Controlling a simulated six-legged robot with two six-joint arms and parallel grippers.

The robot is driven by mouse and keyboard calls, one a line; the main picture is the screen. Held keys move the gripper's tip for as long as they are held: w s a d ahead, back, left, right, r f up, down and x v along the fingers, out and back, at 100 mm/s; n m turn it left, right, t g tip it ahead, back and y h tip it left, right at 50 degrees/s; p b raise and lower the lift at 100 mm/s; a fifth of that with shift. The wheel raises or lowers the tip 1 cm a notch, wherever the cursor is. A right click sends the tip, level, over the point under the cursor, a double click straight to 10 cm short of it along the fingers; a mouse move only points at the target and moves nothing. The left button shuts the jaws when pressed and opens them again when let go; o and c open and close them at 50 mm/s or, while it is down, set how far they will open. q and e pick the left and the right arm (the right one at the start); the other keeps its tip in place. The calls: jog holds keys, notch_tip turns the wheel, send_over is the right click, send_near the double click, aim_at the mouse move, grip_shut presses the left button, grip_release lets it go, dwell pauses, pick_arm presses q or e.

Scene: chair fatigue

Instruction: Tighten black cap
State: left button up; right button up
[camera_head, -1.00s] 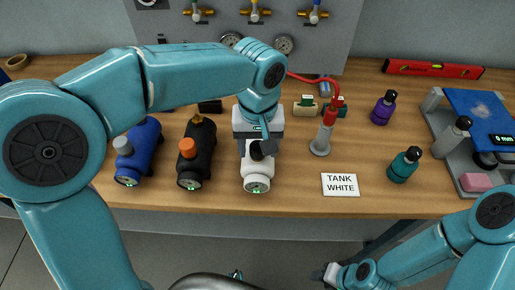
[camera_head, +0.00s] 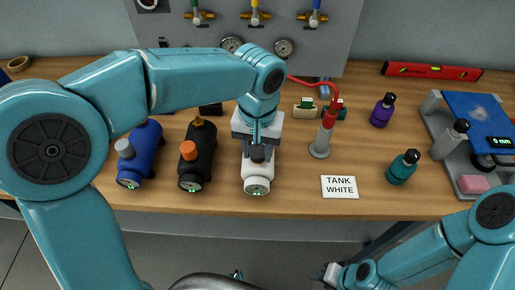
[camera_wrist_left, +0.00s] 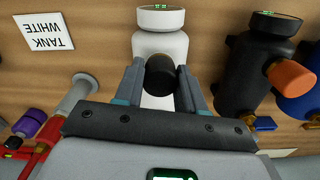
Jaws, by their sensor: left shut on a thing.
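The black cap (camera_wrist_left: 159,76) sits on the white tank (camera_wrist_left: 160,43) and lies between the two fingers of my left gripper (camera_wrist_left: 158,80) in the wrist view. In the head view my left gripper (camera_head: 258,150) comes down over the white tank (camera_head: 257,178), and the cap is mostly hidden by it. The left gripper is shut on the black cap. My right gripper (camera_head: 328,275) is low at the front, off the table and away from the tanks; its fingers are too small to read.
The front right of the table is mostly clear.

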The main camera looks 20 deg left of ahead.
pick_arm(q)
jog(key=shift+r+m+p, duration=0.15)
jog(key=shift+m+p, duration=0.3)
jog(key=shift+m, duration=1.55)
jog(key=m+p, duration=0.1)
jog(key=m, duration=0.1)
jog(key=shift+m, duration=1)
